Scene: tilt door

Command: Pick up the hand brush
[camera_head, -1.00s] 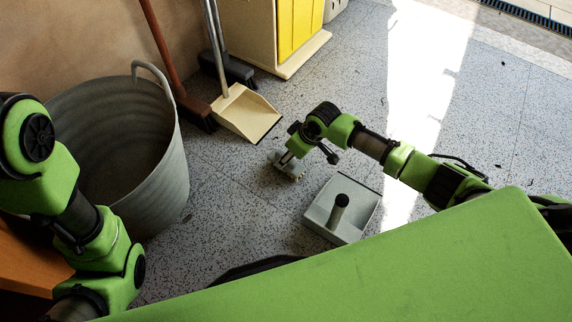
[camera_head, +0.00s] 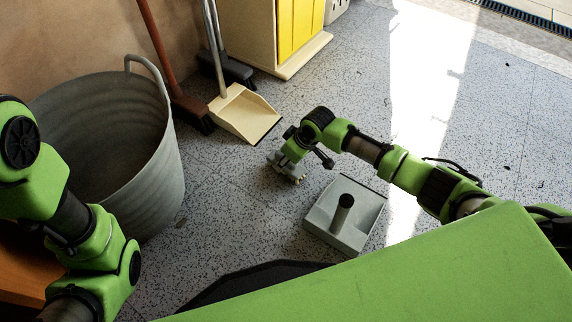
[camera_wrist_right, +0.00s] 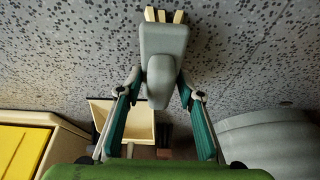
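The grey hand brush (camera_head: 288,177) with pale bristles is low over or on the speckled floor, at the end of my right arm; I cannot tell whether it is touching the floor. It fills the middle of the right wrist view (camera_wrist_right: 163,48), bristles toward the top. My right gripper (camera_wrist_right: 160,84) has its two fingers angled inward, the tips against both sides of the brush. In the head view the right gripper (camera_head: 281,165) is partly hidden by its own wrist. My left arm is at the left edge; its gripper is not in view.
A grey dustpan (camera_head: 325,222) with an upright dark handle is just right of the brush. A large grey bin (camera_head: 165,185) stands at left. A beige long-handled dustpan (camera_head: 244,114), brooms (camera_head: 193,111) and a yellow-doored cabinet (camera_head: 250,35) are behind. Floor at right is clear.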

